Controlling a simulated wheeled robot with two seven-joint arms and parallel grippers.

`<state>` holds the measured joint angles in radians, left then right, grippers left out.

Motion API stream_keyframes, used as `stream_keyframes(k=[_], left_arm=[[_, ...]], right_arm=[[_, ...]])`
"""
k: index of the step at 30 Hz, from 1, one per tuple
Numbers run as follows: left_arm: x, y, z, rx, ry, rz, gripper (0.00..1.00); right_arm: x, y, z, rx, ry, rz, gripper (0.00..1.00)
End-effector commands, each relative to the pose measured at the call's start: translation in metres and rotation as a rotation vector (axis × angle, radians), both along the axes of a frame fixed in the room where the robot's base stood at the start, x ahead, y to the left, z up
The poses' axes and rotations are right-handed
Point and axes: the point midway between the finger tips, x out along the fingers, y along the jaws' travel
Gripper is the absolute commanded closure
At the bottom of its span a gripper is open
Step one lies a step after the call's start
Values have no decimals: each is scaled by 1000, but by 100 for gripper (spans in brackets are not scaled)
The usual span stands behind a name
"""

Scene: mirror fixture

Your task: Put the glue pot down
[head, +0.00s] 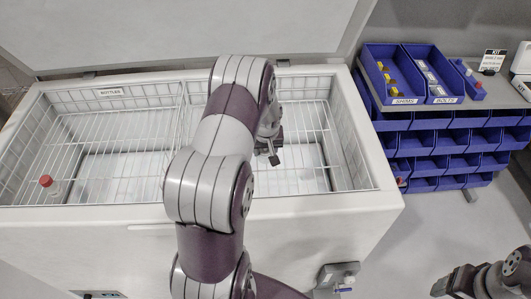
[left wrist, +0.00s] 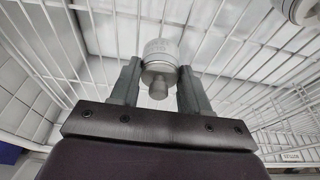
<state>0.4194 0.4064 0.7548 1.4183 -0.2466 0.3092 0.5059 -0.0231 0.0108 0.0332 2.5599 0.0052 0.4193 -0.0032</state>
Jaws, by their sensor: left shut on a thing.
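My left gripper (left wrist: 160,85) is shut on a pale grey and white round pot (left wrist: 160,58) with a small stub facing the camera; I take it as the glue pot. A narrow white part extends beyond it. In the head view my left gripper (head: 272,148) is over the right-hand wire basket (head: 335,130) of the open white chest. The pot cannot be made out there, and its gap to the basket floor cannot be told. My right gripper (head: 442,288) is at the bottom right, far from the chest, its jaws unclear.
The left basket (head: 110,135), labelled BOTTLES, holds a red-capped bottle (head: 46,182) at its front left. My left arm hides the baskets' middle. Blue bins (head: 440,140), with SHIMS and BOLTS labels, stand right of the chest. The raised lid (head: 170,30) is at the back.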

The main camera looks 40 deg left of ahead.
Motion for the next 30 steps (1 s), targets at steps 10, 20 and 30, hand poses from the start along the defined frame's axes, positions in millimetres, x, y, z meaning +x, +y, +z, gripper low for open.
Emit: stream_keyframes(k=[10,20,30], left_arm=[[0,-1,-22,0,-1,0,98],[0,-1,-25,-1,1,0,29],[-4,-5,4,1,-3,0,29]], right_arm=[[0,0,-2,0,0,0,28],[0,0,-4,0,0,0,28],[0,0,2,0,0,0,28]])
